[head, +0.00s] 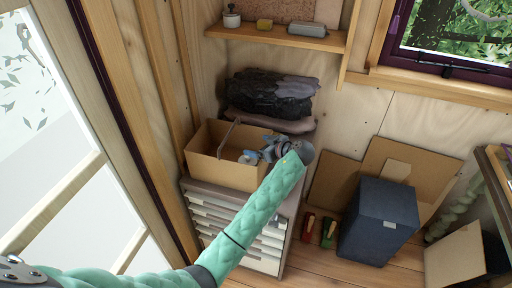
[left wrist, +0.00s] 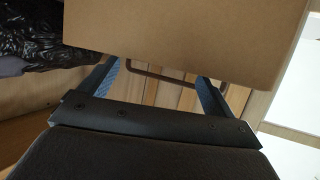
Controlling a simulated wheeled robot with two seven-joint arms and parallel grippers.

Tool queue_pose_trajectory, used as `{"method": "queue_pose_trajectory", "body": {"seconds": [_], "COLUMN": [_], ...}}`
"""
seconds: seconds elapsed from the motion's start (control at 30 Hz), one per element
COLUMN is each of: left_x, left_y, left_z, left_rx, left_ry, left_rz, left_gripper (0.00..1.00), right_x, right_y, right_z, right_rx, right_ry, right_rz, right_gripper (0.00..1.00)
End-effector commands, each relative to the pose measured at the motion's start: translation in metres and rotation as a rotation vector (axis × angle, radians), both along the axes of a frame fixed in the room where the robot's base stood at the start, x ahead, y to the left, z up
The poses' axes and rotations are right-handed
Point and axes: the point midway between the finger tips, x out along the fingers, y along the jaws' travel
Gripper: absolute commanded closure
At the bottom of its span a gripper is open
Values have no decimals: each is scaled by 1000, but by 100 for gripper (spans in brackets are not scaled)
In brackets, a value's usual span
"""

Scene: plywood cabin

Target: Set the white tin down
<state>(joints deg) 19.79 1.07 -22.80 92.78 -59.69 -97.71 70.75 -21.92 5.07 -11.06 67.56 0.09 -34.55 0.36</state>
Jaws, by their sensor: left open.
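My left gripper (head: 258,154) is at the right end of an open cardboard box (head: 222,174) that stands on a drawer unit. Its blue fingers are apart in the left wrist view (left wrist: 158,82), with no tin visible between them. Cardboard (left wrist: 190,30) fills the top of that view beyond the fingers. A small whitish patch shows beside the fingertips in the head view; I cannot tell whether it is the white tin. A white pot with a dark top (head: 231,18) stands on the wall shelf. My right gripper is not in view.
The drawer unit (head: 283,215) stands under the box. Black bags (head: 268,93) lie behind it. The shelf (head: 280,37) also holds a yellow item and a grey case. A dark blue box (head: 378,222) and cardboard stand on the floor at right.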

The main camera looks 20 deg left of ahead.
Motion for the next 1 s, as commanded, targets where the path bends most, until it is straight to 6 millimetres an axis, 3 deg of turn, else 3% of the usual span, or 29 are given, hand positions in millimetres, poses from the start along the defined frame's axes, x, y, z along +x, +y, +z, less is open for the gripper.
{"method": "queue_pose_trajectory", "body": {"seconds": [0.5,1.0], "left_x": [-27,-32], "left_y": [-62,-72], "left_z": [27,34], "left_rx": [-3,0], "left_ry": [-3,-2], "left_rz": [-2,0], "left_gripper": [10,10], "right_x": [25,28], "right_y": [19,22], "right_z": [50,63], "right_rx": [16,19], "right_ry": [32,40], "right_rz": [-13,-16], "right_gripper": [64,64]}}
